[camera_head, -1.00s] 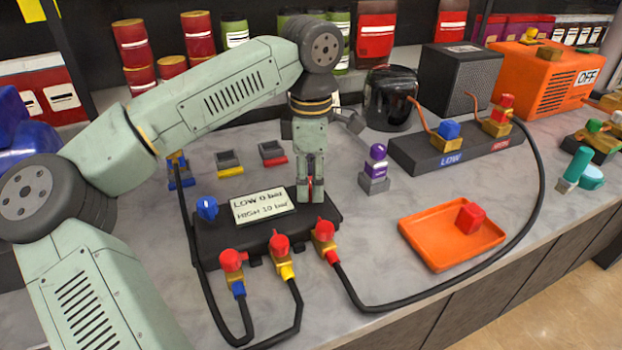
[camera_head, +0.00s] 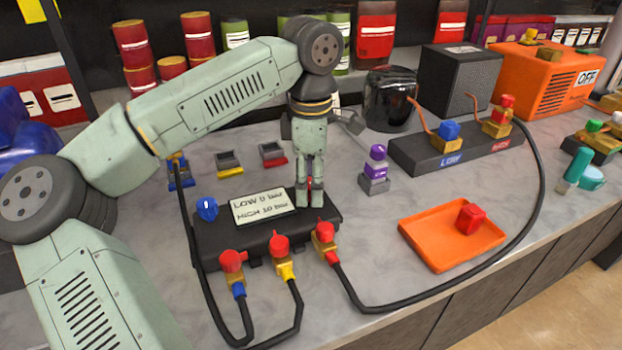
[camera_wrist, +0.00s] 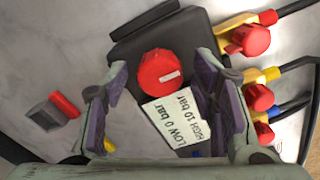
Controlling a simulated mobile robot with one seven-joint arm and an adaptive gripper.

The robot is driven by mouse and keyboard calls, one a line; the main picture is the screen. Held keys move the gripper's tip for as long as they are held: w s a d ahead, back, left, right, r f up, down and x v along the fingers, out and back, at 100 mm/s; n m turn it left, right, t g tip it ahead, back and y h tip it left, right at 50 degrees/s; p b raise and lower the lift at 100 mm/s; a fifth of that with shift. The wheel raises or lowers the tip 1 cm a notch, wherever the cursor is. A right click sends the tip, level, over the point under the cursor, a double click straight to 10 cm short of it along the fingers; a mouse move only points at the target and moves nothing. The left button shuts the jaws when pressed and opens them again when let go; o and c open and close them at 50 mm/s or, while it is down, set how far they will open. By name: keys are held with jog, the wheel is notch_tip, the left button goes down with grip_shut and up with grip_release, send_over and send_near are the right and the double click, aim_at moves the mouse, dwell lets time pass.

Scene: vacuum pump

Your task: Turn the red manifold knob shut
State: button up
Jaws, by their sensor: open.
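The red manifold knob (camera_wrist: 160,72) is a round cap with a white mark. It sits on the black manifold block (camera_head: 225,248), beside a white card (camera_head: 263,206) reading LOW 0 bar, HIGH 10 bar. My gripper (camera_head: 310,202) points down over the right end of the block. In the wrist view my gripper (camera_wrist: 163,82) is open, one finger on each side of the knob, with gaps visible. In the head view the fingers mostly hide the knob; a sliver of red (camera_head: 309,184) shows between them. Contact cannot be told.
A blue knob (camera_head: 207,208) is at the block's left end. Several red-handled valves with black hoses line its front; one (camera_head: 325,232) is close to my gripper. A purple-topped part (camera_head: 376,168) and an orange tray (camera_head: 425,252) with a red piece (camera_head: 471,219) stand to the right.

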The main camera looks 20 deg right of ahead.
aim_at(311, 182)
notch_tip(311, 182, up, 12)
dwell(0.6)
dwell(0.4)
